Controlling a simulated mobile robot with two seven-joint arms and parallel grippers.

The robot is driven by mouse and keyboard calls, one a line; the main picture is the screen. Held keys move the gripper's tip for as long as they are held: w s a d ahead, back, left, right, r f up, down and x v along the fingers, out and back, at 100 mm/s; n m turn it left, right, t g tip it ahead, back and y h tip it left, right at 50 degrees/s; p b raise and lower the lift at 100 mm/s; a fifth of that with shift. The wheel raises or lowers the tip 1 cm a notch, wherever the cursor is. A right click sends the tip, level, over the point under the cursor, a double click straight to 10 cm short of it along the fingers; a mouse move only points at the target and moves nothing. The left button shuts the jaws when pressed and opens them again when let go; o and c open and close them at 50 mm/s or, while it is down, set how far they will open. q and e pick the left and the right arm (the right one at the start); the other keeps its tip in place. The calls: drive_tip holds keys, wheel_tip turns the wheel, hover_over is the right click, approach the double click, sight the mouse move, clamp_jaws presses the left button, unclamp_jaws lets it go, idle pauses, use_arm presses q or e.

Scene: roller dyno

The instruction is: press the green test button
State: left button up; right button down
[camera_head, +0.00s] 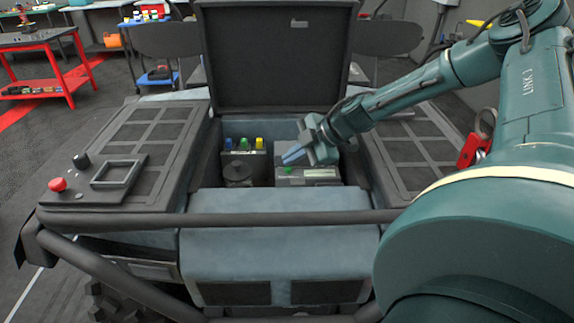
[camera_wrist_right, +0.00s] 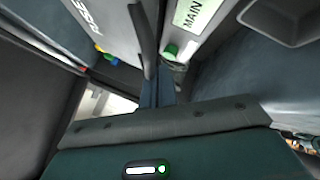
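The green test button (camera_head: 288,170) sits on top of a grey box (camera_head: 318,180) in the open bay, left of the box's pale display. In the right wrist view the green button (camera_wrist_right: 171,50) shows beside the display labelled MAIN (camera_wrist_right: 196,12). My right gripper (camera_head: 290,156) reaches in from the right, its blue fingertips together just above the button, seemingly apart from it. In the right wrist view the fingers (camera_wrist_right: 157,90) look closed with nothing between them. My left gripper is in neither view.
Blue, green and yellow caps (camera_head: 243,144) stand in the bay's left part. A raised dark lid (camera_head: 275,60) is behind. A dark bar (camera_head: 220,219) crosses the front. A red knob (camera_head: 57,184) is on the left panel.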

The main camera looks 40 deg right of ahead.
drive_tip(key=shift+d+f, duration=0.2)
drive_tip(key=shift+d, duration=0.2)
drive_tip(key=shift+r+p, duration=0.55)
wheel_tip(320, 180, up, 4)
drive_tip(key=p, duration=0.3)
drive_tip(key=shift+s, duration=0.1)
drive_tip(key=shift+a, duration=0.1)
